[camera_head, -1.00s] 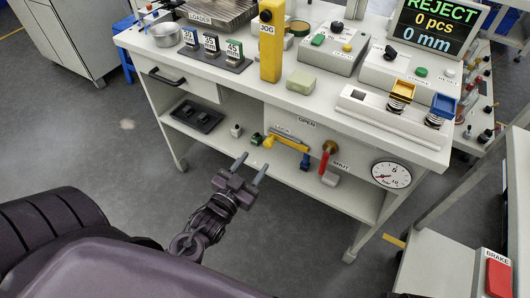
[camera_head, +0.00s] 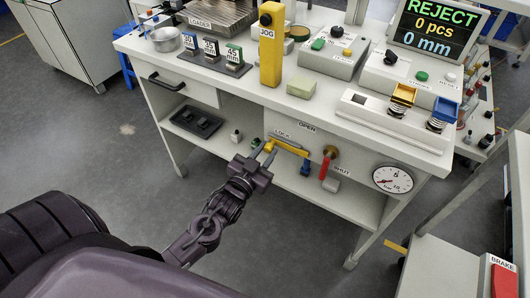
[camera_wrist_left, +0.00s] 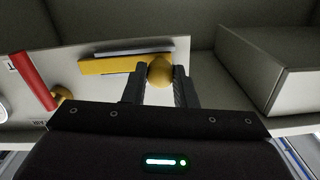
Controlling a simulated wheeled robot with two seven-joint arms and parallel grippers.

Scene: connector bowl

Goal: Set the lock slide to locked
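The lock slide is a yellow bar (camera_head: 291,148) under the LOCK label on the bench's front panel, with a round yellow knob (camera_head: 268,146) at its left end. In the left wrist view the bar (camera_wrist_left: 108,66) runs left from the knob (camera_wrist_left: 160,71) beneath a grey strip. My left gripper (camera_head: 263,150) is at the knob. Its fingers (camera_wrist_left: 160,88) stand on both sides of the knob with no clear gap, and appear shut on it. My right gripper is not in view.
A pressure gauge (camera_head: 392,179) is further right. A shelf (camera_head: 345,203) lies below; a drawer box (camera_wrist_left: 280,70) stands close by.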

